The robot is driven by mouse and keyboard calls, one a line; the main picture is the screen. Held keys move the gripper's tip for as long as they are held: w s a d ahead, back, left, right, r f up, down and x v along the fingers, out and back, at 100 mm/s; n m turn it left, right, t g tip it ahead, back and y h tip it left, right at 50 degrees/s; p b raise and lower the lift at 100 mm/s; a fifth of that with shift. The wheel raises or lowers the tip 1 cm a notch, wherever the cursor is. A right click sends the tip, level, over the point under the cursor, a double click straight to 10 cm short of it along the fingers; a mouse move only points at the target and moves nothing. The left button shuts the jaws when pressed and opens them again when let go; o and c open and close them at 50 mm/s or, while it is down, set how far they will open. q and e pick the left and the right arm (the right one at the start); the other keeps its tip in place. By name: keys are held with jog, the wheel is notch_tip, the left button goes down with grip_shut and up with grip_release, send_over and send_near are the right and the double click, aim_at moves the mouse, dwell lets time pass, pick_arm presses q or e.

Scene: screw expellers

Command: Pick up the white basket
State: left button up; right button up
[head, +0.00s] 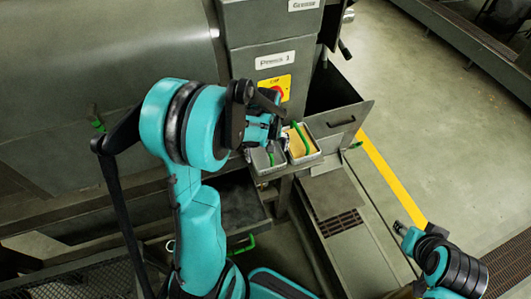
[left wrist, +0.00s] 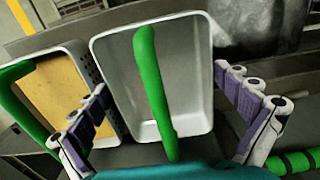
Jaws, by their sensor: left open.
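Two white baskets with green handles stand side by side on a shelf of the machine. The empty white basket (left wrist: 190,75) fills the middle of the left wrist view; in the head view it is partly hidden behind my left gripper (head: 266,135). The other basket (left wrist: 84,62) holds a flat yellow-brown load and shows more clearly in the head view (head: 312,153). My left gripper is open above the empty basket, its fingers on either side of the green handle (left wrist: 155,90), apart from it. My right gripper (head: 405,231) is away at the lower right, too small to judge its jaws.
The grey machine (head: 265,25) stands behind the shelf, with a red button on a yellow plate (head: 276,87). An open grey bin (head: 340,120) stands right of the baskets. Floor with a yellow line (head: 385,170) lies clear at the right.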

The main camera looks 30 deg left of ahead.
pick_arm(q)
jog(key=c, duration=0.9)
jog(key=shift+r, duration=0.1)
jog(key=shift+r, duration=0.45)
jog(key=r, duration=0.2)
jog(key=d+r+p, duration=0.1)
jog(key=r, duration=0.1)
jog(key=shift+d, duration=0.1)
jog(key=shift+s+d+r+p, duration=0.25)
jog(key=shift+d+r, duration=0.75)
jog(key=shift+d, duration=0.75)
jog(key=shift+s+d+r+p, duration=0.25)
jog(key=shift+d+r, duration=0.7)
jog(key=shift+d, duration=0.85)
jog(key=shift+s+d+r+p, duration=0.15)
jog(key=shift+s+d+r, duration=0.2)
jog(key=shift+d+r, duration=1.05)
